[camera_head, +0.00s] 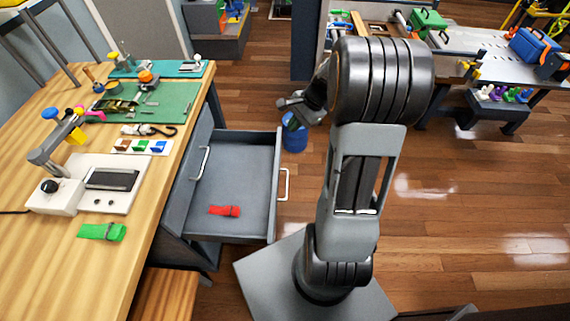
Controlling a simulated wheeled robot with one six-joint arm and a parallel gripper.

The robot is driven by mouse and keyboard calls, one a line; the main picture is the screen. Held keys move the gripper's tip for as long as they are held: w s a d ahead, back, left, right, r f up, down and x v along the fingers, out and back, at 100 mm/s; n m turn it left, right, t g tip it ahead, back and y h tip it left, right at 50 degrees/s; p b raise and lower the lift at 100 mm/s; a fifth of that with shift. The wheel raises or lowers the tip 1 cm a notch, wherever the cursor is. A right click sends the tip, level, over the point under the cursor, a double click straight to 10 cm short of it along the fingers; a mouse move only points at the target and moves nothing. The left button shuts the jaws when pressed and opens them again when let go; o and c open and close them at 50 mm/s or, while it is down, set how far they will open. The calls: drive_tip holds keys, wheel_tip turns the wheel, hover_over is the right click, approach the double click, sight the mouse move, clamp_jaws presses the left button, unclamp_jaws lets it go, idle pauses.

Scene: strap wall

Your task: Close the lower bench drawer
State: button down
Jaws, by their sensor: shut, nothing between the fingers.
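The lower bench drawer (262,153) is grey and stands pulled out from the bench, to the right of the wooden benchtop. Its white front handle (283,184) is on the right side. A red rolled strap (224,211) lies inside on the drawer floor. A second drawer front with a white handle (202,163) sits flush above it at the bench. My gripper (284,104) is beyond the drawer's far right corner, in the air, shut and empty. It appears apart from the drawer; my arm hides part of the gripper.
The wooden benchtop (60,282) at left holds a green mat (170,103), a white device (128,170) and a green strap (100,232). A blue bin (294,138) stands on the floor behind the drawer. Floor (470,220) at right is clear.

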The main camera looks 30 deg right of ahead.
drive_tip(key=w+d+f+m+t+y+b, duration=0.1)
drive_tip(key=d+f+m+b, duration=0.3)
drive_tip(key=f, duration=0.5)
drive_tip(key=w+d+f+m+t+y+b, duration=0.1)
drive_tip(key=d+f+m+y, duration=0.1)
drive_tip(key=d+f+m, duration=0.5)
drive_tip(key=w+a+f+n+b, duration=0.1)
drive_tip(key=w+a+f+n, duration=0.1)
drive_tip(key=w+a+f, duration=0.3)
drive_tip(key=shift+w+a+f+t, duration=0.35)
drive_tip(key=shift+a+f, duration=1.2)
drive_tip(key=shift+a, duration=0.95)
drive_tip(key=shift+b, duration=0.3)
